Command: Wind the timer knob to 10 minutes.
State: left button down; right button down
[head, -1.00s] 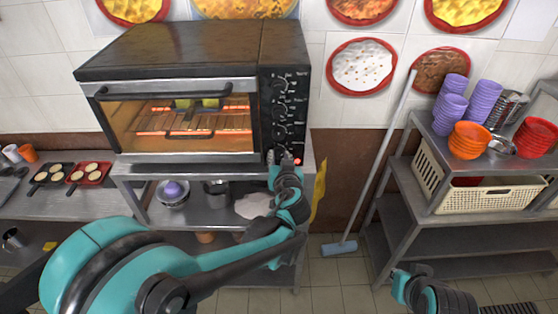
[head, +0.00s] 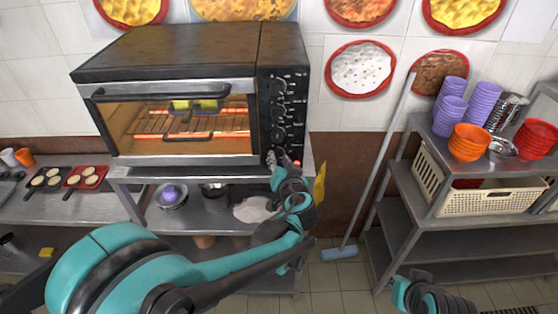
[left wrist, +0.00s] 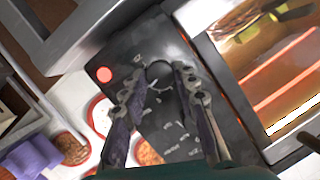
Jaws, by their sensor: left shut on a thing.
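The toaster oven (head: 200,85) stands on a metal shelf, its heating rods glowing orange behind the glass door. Its dark control panel on the right side carries a column of knobs, among them an upper knob (head: 278,87). My left gripper (head: 277,157) is at the bottom of this column, beside the red light, and covers the lowest knob in the head view. In the left wrist view its fingers (left wrist: 158,76) are on either side of a dark round knob (left wrist: 158,71), shut on it. The dial marks are too blurred to read. My right gripper (head: 412,277) is low at the right, away from the oven.
A broom (head: 372,180) leans on the wall right of the oven. A rack at the right holds purple cups (head: 452,105), orange bowls (head: 469,142) and a cream basket (head: 480,190). Bowls and a pot (head: 215,195) sit below the oven.

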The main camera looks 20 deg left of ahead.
pick_arm(q)
jog(key=c, duration=1.2)
grip_release()
jog(key=shift+o, duration=0.2)
jog(key=v, duration=1.2)
jog(key=s+a+f+g+h+b, duration=0.1)
jog(key=s+a+f+g+b, duration=0.2)
jog(key=f, duration=0.4)
jog(key=s+a+f+g+h+b, duration=0.1)
jog(key=s+a+f+g+b, duration=0.1)
jog(key=s+a+f+b, duration=0.4)
jog(key=s+d+f+g+h+b, duration=0.1)
jog(key=s+d+f+h+b, duration=0.2)
jog(key=s+f, duration=0.3)
notch_tip(320, 180, down, 3)
jog(key=shift+r+h, duration=0.2)
jog(key=shift+h, duration=0.7)
